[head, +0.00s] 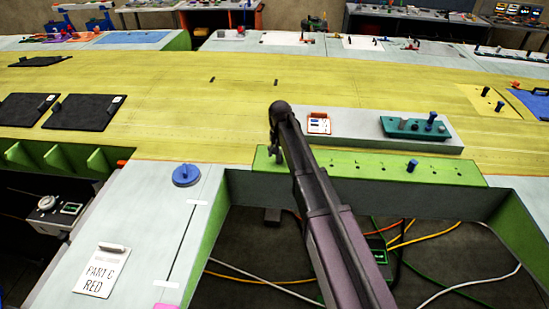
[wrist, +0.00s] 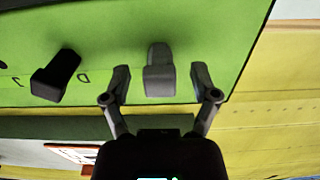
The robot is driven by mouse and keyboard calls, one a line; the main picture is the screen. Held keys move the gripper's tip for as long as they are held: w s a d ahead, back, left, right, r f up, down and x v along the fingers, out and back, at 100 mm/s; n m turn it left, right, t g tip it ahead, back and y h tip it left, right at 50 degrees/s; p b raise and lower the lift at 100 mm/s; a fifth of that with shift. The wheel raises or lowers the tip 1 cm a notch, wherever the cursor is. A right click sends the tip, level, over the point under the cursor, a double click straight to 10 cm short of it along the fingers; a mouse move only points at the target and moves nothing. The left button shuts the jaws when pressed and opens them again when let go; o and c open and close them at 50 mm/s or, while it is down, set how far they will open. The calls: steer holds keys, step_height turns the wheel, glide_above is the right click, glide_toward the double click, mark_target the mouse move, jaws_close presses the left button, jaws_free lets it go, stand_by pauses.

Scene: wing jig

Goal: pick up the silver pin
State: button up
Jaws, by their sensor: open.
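The silver pin (wrist: 160,72) stands on the green strip in the wrist view, between my open fingers. My gripper (wrist: 161,82) has one finger on each side of it, with a visible gap on both sides. I cannot tell how far the fingertips are above the strip. In the head view my gripper (head: 277,152) is over the left end of the green strip (head: 360,166). The silver pin cannot be made out there, near my arm and gripper.
A black pin (wrist: 57,75) stands left of the silver one in the wrist view. A blue pin (head: 412,165) stands farther right on the strip. A teal tray (head: 400,127) with pins lies behind.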

jaws_close()
stand_by(0.3)
steer(key=shift+r, duration=0.1)
step_height(320, 180, up, 3)
steer(key=p, duration=0.2)
steer(key=shift+f+p, duration=0.2)
steer(key=shift+p, duration=0.2)
steer(key=s+d+r+p, duration=0.1)
steer(key=s+r+p, duration=0.1)
steer(key=s, duration=1.4)
steer(key=shift+d+r, duration=0.1)
